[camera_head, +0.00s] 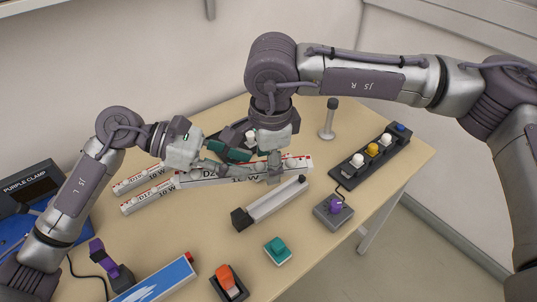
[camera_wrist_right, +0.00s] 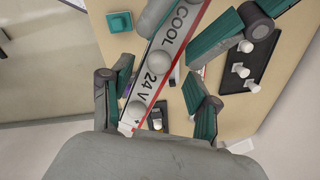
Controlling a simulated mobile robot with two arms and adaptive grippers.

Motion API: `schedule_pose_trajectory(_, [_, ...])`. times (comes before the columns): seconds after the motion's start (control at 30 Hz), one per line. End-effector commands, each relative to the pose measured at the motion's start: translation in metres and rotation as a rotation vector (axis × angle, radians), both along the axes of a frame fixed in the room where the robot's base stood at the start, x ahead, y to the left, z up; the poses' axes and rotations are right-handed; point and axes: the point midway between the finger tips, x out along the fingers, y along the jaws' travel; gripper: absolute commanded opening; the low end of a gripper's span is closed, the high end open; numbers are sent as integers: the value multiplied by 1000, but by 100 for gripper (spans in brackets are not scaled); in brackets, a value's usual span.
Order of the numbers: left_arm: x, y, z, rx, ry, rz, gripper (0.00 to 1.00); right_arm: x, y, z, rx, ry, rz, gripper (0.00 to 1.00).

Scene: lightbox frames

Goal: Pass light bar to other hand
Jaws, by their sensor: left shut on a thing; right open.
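The light bar (camera_head: 225,176), white with red edges, round lenses and printed lettering, is held above the table by my left gripper (camera_head: 208,168), which is shut on its left part. My right gripper (camera_head: 273,163) points down over the bar's right part and is open. In the right wrist view the bar (camera_wrist_right: 162,62), reading "COOL 24 V", runs between the spread teal-padded fingers of the right gripper (camera_wrist_right: 160,95), with gaps beside it. Its near end lies close to the palm.
Two similar bars (camera_head: 147,199) lie at left. A grey channel with a black end (camera_head: 272,204) lies just in front. A switch strip (camera_head: 377,157), a purple-knob box (camera_head: 333,210), a teal button (camera_head: 278,251) and an orange switch (camera_head: 229,282) stand around. A blue picture panel (camera_head: 158,281) is at front.

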Motion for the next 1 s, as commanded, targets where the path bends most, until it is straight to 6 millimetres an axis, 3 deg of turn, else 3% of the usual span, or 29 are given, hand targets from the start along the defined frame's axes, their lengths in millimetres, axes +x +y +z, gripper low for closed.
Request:
schedule_pose_trajectory(0.1, [0,0,0,-1,0,0,0,0,0,0,0,0,0,57])
schedule_pose_trajectory(0.43, [-2,-1,1,-2,1,-6,0,1,0,1,1,-2,-2,2])
schedule_pose_trajectory(0.67, [-4,-2,1,-3,2,-12,0,2,0,1,1,-6,-2,0])
schedule_pose_trajectory(0.7, [-4,-2,1,-3,2,-14,34,2,0,1,3,-7,-3,0])
schedule_pose_trajectory(0.87, [-3,-2,0,-1,2,-10,60,2,0,1,2,-6,-2,0])
schedule_pose_trajectory(1.0, [-2,-1,0,-1,1,-6,60,1,0,1,2,-3,-1,0])
